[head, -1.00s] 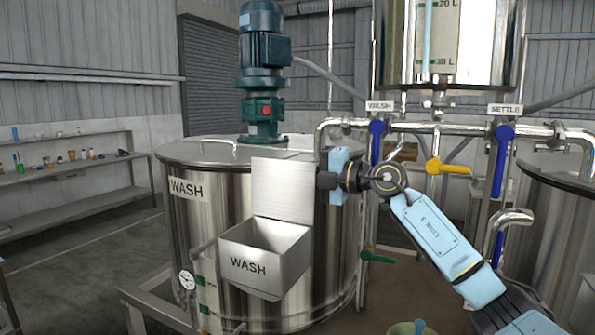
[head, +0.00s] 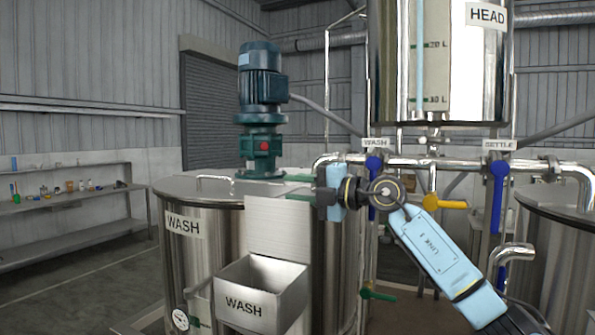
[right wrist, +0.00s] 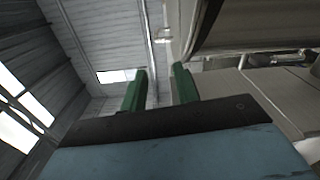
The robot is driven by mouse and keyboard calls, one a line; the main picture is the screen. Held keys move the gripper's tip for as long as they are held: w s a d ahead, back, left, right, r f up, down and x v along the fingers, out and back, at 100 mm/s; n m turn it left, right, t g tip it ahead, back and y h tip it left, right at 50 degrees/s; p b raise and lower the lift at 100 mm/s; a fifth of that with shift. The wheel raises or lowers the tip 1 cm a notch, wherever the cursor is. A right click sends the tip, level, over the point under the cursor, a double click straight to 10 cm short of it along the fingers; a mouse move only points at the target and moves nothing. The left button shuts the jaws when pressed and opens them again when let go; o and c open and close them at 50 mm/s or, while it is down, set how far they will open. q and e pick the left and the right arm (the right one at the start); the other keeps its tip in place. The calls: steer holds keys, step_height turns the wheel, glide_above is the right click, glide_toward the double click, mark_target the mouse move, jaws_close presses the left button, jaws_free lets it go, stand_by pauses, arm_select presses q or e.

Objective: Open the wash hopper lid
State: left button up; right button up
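The wash hopper (head: 247,308) is a metal box marked WASH on the front of the wash tank (head: 182,262). Its lid (head: 277,228) is a flat metal plate standing upright at the hopper's back edge, and the hopper's mouth is uncovered. My right gripper (head: 301,185) is above and to the right of the lid, near the tank's top rim, with its fingers pointing left. In the right wrist view, the two green fingers (right wrist: 158,90) are apart with nothing between them. The head view does not clearly show whether they touch the lid. My left gripper is out of view.
A green motor (head: 262,100) stands on the tank top. Pipes with a blue-handled valve (head: 374,185) and a yellow handle (head: 445,203) are behind my right arm. A green handle (head: 378,294) is low beside the tank. Shelves (head: 75,205) stand far left across open floor.

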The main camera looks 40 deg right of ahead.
steer(key=shift+r, duration=2.75)
steer(key=shift+a, duration=0.15)
